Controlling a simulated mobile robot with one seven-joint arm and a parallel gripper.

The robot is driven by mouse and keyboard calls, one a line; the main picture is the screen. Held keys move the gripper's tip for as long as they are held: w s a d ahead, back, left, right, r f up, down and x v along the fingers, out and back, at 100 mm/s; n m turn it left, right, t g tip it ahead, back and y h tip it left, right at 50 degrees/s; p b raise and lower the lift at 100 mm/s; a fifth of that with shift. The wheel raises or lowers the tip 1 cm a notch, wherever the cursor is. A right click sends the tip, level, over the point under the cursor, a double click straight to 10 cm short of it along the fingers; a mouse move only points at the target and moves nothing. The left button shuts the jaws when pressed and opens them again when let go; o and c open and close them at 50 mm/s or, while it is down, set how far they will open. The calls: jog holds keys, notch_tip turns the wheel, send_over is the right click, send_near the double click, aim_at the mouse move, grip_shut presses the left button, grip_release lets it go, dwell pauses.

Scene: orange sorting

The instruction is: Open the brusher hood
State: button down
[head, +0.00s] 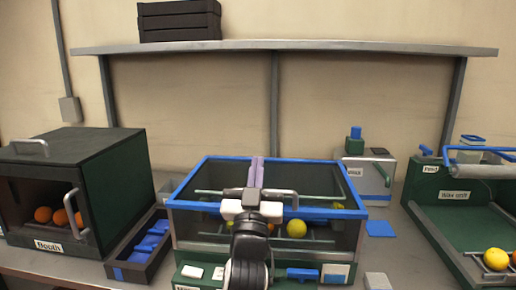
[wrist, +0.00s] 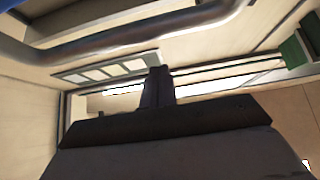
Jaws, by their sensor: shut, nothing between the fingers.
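The brusher is the dark glass-sided box in the middle of the head view. Its blue-framed hood (head: 327,213) lies closed across the top, with a clear panel. A grey bar handle (head: 281,193) is on the hood, partly hidden behind my gripper; what seems to be this bar crosses the top of the wrist view (wrist: 130,42). My gripper (head: 257,163) is shut and empty, its fingers pointing away over the hood beside the handle. The shut fingers (wrist: 158,75) show below the bar in the wrist view. I cannot tell whether they touch it.
Oranges and a yellow fruit (head: 297,228) lie inside the brusher. A dark booth (head: 115,190) with oranges stands at left, beside a tray of blue pieces (head: 140,262). A green wax station (head: 455,222) is at right. A shelf (head: 330,46) spans the wall behind.

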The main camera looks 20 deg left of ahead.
jog(key=shift+p+x, duration=0.3)
jog(key=shift+x, duration=0.9)
dwell(1.0)
